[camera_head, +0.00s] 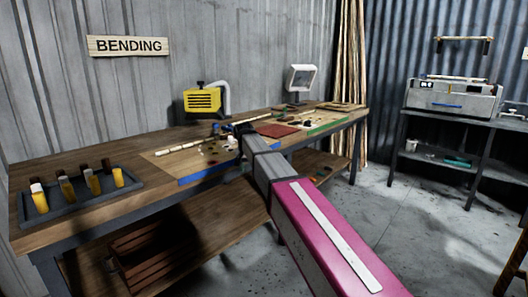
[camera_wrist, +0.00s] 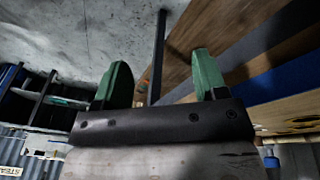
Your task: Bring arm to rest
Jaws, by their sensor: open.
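My gripper (camera_wrist: 162,66) shows in the wrist view with its two green fingers spread wide apart. Nothing is held between them; a dark table post stands in the background behind the gap. In the head view my arm reaches from the lower right to the front edge of the wooden workbench (camera_head: 110,216), around its middle. The fingers cannot be made out in the head view. The bench also shows at the right of the wrist view (camera_wrist: 285,45), tilted and close to the right finger.
On the bench are a dark tray (camera_head: 85,203) with yellow-handled tools, a yellow machine (camera_head: 203,101), a white-framed device (camera_head: 301,78) and a dark red mat (camera_head: 277,130). A crate (camera_head: 150,244) sits on the lower shelf. Open floor (camera_head: 400,215) lies to the right, before a second table (camera_head: 455,117).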

